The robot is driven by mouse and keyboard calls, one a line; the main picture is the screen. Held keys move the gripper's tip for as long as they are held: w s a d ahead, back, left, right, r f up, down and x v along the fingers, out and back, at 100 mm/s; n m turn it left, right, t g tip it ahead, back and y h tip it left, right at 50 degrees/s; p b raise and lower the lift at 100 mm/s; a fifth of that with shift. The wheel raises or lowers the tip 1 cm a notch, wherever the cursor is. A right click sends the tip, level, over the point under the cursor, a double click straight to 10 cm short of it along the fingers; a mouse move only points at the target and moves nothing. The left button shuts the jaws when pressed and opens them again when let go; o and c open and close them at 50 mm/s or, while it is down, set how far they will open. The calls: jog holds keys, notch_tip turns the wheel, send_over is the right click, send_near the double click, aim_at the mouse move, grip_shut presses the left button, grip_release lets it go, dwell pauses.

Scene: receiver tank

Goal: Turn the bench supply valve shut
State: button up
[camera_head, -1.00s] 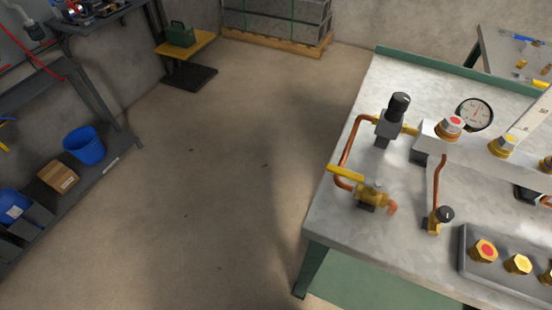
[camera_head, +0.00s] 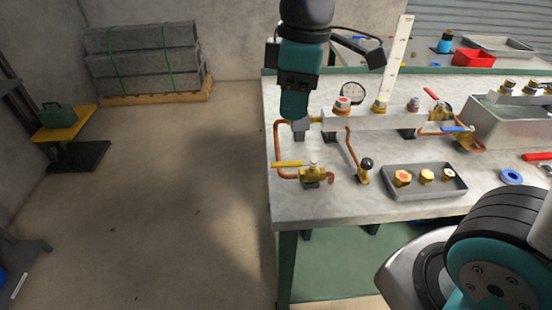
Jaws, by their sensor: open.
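A brass valve (camera_head: 313,174) with a yellow lever (camera_head: 287,164) sits at the bench's near left corner, with copper pipe on both sides. The lever points left, roughly in line with the valve's pipe run. No label is readable, so I cannot confirm its name. My gripper (camera_head: 322,54) is at the top centre, partly hidden behind my teal and black wrist. Its dark jaws show to either side and are spread apart. It appears above the back left of the bench, clear of the valve, and holds nothing that I can see.
The grey bench (camera_head: 350,205) also bears a manifold (camera_head: 375,119), a gauge (camera_head: 352,92), a small black-knobbed valve (camera_head: 365,170), a tray (camera_head: 450,184) of brass caps, and red (camera_head: 432,94) and blue (camera_head: 455,128) levers. A tall white ruler (camera_head: 398,55) stands behind.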

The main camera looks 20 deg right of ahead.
jog(key=n, duration=0.2)
send_over(285, 163)
jog(key=h, duration=0.1)
notch_tip(285, 163, down, 17)
jog(key=shift+s+f, duration=0.1)
jog(key=shift+f, duration=0.05)
grip_shut()
